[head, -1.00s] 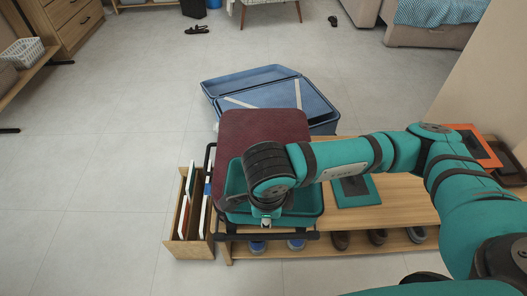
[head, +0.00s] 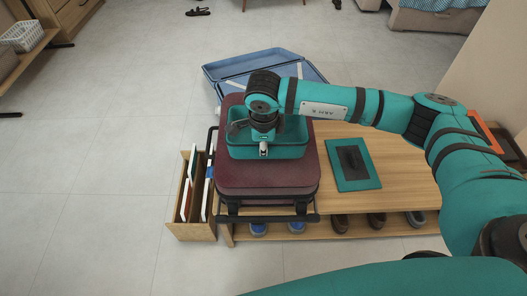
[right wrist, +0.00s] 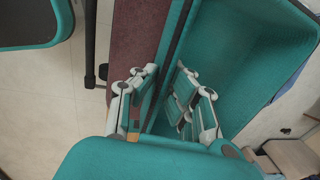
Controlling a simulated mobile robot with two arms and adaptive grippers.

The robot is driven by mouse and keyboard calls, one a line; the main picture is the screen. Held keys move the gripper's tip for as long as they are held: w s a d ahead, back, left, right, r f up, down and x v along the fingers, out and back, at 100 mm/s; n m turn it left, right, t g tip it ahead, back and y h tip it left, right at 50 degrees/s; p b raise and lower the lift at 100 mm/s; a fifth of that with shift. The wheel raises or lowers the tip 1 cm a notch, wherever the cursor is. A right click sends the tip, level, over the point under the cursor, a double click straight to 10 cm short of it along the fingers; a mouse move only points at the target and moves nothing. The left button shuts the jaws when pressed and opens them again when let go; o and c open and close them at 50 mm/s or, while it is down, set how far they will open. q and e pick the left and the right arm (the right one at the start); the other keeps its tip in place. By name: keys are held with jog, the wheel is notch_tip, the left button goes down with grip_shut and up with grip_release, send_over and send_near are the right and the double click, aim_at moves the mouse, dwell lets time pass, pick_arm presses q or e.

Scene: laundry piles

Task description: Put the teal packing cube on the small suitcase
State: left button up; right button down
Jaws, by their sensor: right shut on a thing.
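The teal packing cube (head: 292,146) is an open, box-shaped cube over the middle of the maroon small suitcase (head: 232,181). It looks level; I cannot tell whether it rests on the suitcase or hangs just above it. My right gripper (head: 263,151) is shut on the cube's near wall. In the right wrist view the fingers (right wrist: 164,108) straddle the wall of the cube (right wrist: 243,60), with a strip of the maroon suitcase (right wrist: 134,40) beside it. My left gripper is not in view.
The small suitcase lies on a wooden bench (head: 400,185) with shoes (head: 376,219) below. A teal mat (head: 369,179) lies to its right. A wooden file box (head: 191,231) stands at its left. An open blue suitcase (head: 240,62) lies behind on the floor.

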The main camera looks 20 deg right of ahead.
notch_tip(320, 180, down, 3)
jog(key=shift+s+r, duration=0.1)
jog(key=shift+r, duration=0.1)
jog(key=shift+f, duration=0.2)
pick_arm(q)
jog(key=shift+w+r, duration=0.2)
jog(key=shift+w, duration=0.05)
pick_arm(e)
jog(key=c, duration=1.5)
grip_release()
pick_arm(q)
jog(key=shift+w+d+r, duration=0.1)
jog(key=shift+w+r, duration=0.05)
pick_arm(e)
jog(key=shift+o, duration=0.2)
jog(key=shift+r, duration=0.1)
